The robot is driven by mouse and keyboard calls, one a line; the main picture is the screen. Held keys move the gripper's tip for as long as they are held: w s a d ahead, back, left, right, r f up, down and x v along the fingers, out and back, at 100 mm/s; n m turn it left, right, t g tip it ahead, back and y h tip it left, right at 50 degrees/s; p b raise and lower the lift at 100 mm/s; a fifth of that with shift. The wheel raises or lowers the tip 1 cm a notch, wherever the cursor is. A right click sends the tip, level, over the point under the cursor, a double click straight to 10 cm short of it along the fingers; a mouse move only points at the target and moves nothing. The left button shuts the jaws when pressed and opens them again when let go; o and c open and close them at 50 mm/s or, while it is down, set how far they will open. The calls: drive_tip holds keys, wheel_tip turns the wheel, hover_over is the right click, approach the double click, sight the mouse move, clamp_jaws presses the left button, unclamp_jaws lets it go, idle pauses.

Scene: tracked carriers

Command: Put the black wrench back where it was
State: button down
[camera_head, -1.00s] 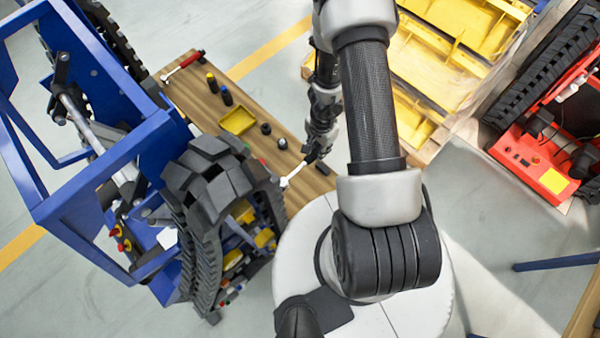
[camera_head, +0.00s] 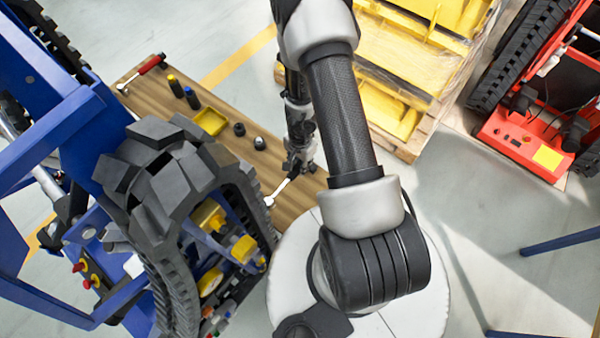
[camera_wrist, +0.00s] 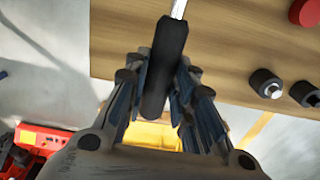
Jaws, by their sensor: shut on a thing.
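The black wrench has a black handle (camera_wrist: 166,60) and a silver shaft and head. My gripper (camera_wrist: 160,85) is shut on the handle in the wrist view, a finger on each side. In the head view my gripper (camera_head: 300,168) is over the near end of the wooden table (camera_head: 222,152). The wrench's silver head (camera_head: 270,200) points down-left there, toward the table's edge beside the black track. Its gap to the table top cannot be told. My arm covers part of the near end.
A red-handled wrench (camera_head: 142,72), two dark markers (camera_head: 183,91), a yellow tray (camera_head: 211,121) and two dark round parts (camera_head: 249,136) are on the table. A blue tracked carrier (camera_head: 165,180) stands close on the left. Yellow parts on a pallet (camera_head: 400,100) are behind my arm.

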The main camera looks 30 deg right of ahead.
drive_tip(key=shift+f+b, duration=2.2)
drive_tip(key=shift+f, duration=0.05)
drive_tip(key=shift+r, duration=0.15)
drive_tip(key=c, duration=1.3)
unclamp_jaws()
drive_tip(key=shift+c, duration=0.2)
